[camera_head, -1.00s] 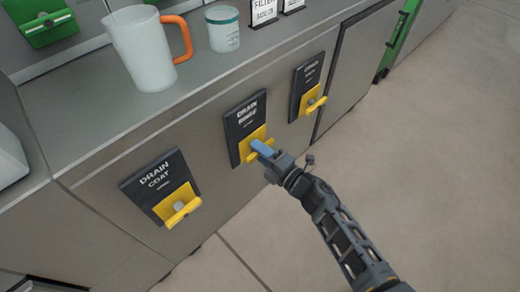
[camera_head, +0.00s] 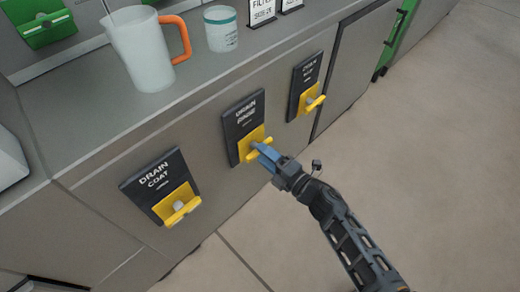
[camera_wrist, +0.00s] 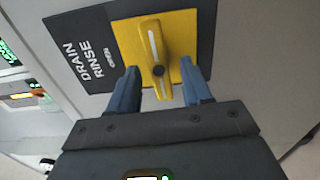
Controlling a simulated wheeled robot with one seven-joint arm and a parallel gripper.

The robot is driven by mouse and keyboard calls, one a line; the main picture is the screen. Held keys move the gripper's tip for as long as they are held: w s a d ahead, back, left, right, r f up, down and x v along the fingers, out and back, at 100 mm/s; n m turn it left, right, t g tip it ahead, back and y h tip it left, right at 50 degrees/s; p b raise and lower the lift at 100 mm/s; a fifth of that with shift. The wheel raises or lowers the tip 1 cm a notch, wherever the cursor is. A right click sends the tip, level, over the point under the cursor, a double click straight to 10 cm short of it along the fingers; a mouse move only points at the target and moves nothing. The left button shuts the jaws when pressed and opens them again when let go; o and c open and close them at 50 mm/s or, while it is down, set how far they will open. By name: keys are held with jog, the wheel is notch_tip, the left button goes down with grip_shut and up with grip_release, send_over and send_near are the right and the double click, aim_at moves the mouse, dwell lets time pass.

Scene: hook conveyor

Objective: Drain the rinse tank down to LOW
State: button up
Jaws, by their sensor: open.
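The black DRAIN RINSE plate (camera_head: 243,118) is on the cabinet front, with a yellow valve handle (camera_head: 262,146) on its yellow base. In the wrist view the yellow handle (camera_wrist: 156,48) runs up and down the picture, over the yellow base, beside the words DRAIN RINSE. My gripper (camera_head: 266,156) is open in front of this valve. In the wrist view its blue fingers (camera_wrist: 160,82) stand on either side of the handle's lower end, with gaps visible. I cannot tell how deep the fingers reach around the handle. The rinse tank's level is not readable here.
The DRAIN COAT valve (camera_head: 178,207) is to the left and another yellow drain valve (camera_head: 311,101) to the right. A jug with an orange handle (camera_head: 142,52) and a white tub (camera_head: 221,30) stand on the counter above. The floor at right is clear.

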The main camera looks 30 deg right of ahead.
jog(key=v, duration=0.5)
dwell(1.6)
jog(key=b+x, duration=0.7)
jog(key=b, duration=0.8)
jog(key=shift+w+b, duration=0.35)
jog(key=shift+c, duration=0.2)
grip_shut()
